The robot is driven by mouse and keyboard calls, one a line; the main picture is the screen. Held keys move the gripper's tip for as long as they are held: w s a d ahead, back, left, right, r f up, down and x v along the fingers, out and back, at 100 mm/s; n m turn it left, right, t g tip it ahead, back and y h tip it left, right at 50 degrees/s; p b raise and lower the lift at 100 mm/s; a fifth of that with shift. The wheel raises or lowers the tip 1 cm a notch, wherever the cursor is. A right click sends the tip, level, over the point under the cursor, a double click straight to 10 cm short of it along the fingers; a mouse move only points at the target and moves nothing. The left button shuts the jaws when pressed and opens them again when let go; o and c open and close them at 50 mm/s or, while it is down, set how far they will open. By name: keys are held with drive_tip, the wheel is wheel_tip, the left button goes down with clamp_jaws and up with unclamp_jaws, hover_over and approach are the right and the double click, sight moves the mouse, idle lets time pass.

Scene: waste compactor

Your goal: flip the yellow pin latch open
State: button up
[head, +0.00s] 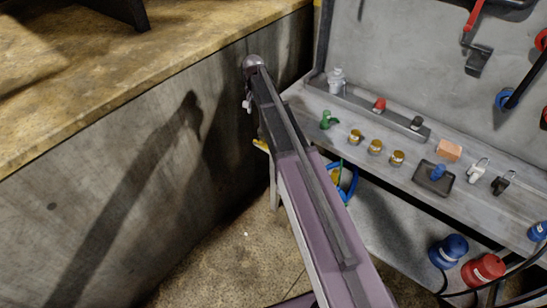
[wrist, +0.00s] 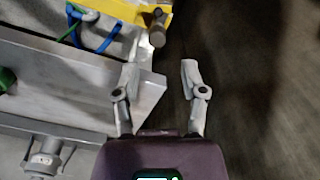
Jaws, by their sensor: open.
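In the wrist view, a yellow plate (wrist: 122,15) shows at the top edge, cut off by the frame. A short grey-brown pin (wrist: 157,30) stands at its right end; this looks like the pin latch. My gripper (wrist: 160,68) is open and empty, its two fingers pointing toward the latch with a gap between them and the pin. In the head view, only a small yellow edge (head: 261,146) shows beside my arm, which hides most of the latch area. My gripper is mostly hidden there too, with a bit of finger (head: 247,104) showing.
A grey shelf (wrist: 125,108) lies close to my left finger. It carries a green knob (head: 327,119), several brass buttons (head: 375,147) and switches. Blue hoses (wrist: 98,38) hang near the latch. A concrete wall (head: 90,185) stands to the left in the head view.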

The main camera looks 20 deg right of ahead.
drive_tip(key=s+n, duration=0.5)
drive_tip(key=s, duration=2.2)
drive_tip(key=shift+a+r+p, duration=0.3)
drive_tip(key=shift+a+p, duration=0.05)
drive_tip(key=shift+a, duration=0.05)
drive_tip(key=shift+s, duration=0.1)
drive_tip(key=shift+s+n, duration=0.3)
drive_tip(key=shift+s, duration=0.35)
